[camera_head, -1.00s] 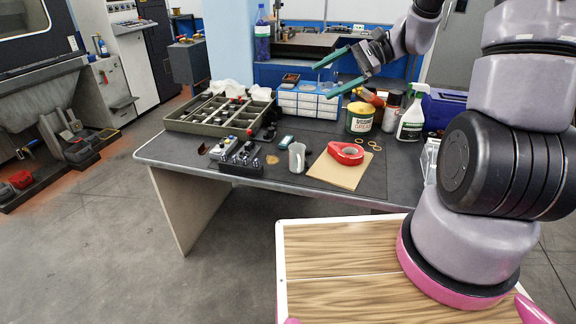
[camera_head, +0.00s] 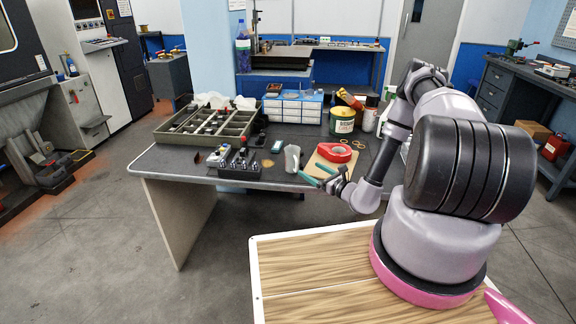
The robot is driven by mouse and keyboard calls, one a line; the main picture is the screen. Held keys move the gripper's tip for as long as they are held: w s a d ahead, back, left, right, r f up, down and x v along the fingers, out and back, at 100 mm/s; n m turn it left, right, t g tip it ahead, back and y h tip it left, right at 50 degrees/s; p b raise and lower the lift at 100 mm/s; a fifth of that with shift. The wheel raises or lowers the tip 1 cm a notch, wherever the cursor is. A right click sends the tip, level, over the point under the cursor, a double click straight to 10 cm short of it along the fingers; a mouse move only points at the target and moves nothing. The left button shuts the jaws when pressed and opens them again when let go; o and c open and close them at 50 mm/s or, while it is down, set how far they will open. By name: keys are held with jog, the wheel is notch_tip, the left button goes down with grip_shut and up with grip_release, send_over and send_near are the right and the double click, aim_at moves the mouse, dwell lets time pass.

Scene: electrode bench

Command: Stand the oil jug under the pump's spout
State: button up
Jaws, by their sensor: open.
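A small pale grey jug (camera_head: 292,159) stands on the dark bench top, near its front edge. My gripper (camera_head: 310,171) has green fingers, spread apart and pointing left. It is just right of and in front of the jug in the picture, with nothing visible between the fingers. I cannot tell the exact gap to the jug. I cannot make out a pump or its spout with certainty in this view.
A divided tray (camera_head: 205,131) and a dark holder (camera_head: 236,168) with several small parts are left of the jug. A red tape roll (camera_head: 334,152) lies on a brown board right of it. A yellow-green tin (camera_head: 342,121) and white drawers (camera_head: 292,107) stand behind.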

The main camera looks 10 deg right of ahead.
aim_at(293, 162)
jog(key=shift+a+f+h, duration=0.1)
jog(key=shift+f+h, duration=0.2)
jog(key=shift+f, duration=0.05)
jog(key=x, duration=1)
jog(key=shift+w+r, duration=0.2)
jog(key=shift+w, duration=0.15)
jog(key=c, duration=1.4)
jog(key=shift+r, duration=0.1)
